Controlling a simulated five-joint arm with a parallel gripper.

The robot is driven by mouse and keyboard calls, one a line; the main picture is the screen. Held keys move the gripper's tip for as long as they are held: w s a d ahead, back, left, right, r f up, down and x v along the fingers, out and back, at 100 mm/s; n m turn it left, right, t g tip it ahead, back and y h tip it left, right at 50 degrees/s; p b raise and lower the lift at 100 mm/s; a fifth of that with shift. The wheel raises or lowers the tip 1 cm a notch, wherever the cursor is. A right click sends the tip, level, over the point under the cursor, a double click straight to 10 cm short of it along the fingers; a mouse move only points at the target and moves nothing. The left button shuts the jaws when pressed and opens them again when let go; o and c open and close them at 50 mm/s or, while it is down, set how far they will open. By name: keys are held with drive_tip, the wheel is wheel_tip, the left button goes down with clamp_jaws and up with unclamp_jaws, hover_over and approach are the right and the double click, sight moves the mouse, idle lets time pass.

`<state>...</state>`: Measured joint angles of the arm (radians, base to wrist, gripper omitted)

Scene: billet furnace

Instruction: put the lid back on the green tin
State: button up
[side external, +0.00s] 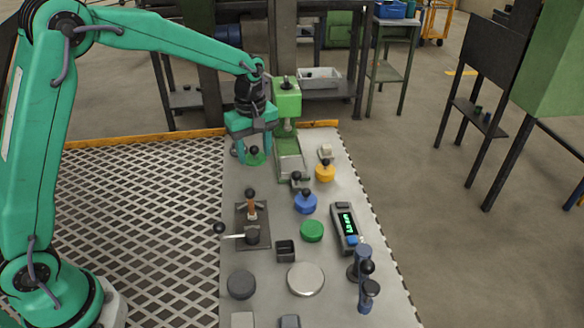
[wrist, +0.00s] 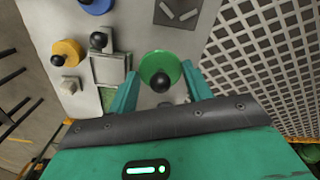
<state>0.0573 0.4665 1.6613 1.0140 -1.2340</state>
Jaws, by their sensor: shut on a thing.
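The green lid (side external: 254,158), a round disc with a black ball knob, is at the far left of the bench. My gripper (side external: 254,154) is shut on it, one finger on each side. In the wrist view the lid (wrist: 152,66) sits between the teal fingers of my gripper (wrist: 160,73). I cannot tell whether the lid touches the bench. The green tin (side external: 312,231), a low round green shape with no knob, stands mid-bench, nearer the camera and to the right of my gripper. It is not visible in the wrist view.
A green press-like machine (side external: 288,105) stands close right of my gripper. A lever fixture (side external: 252,232), a small dark box (side external: 285,251) and a meter (side external: 346,228) surround the green tin.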

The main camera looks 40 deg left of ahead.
approach(312, 228)
drive_tip(key=a, duration=0.1)
drive_tip(key=shift+d+r, duration=0.15)
drive_tip(key=shift+d, duration=0.45)
drive_tip(key=shift+f, duration=0.25)
drive_tip(key=shift+f, duration=2.9)
drive_tip(key=shift+f, duration=0.2)
idle(0.4)
drive_tip(key=o, duration=1.5)
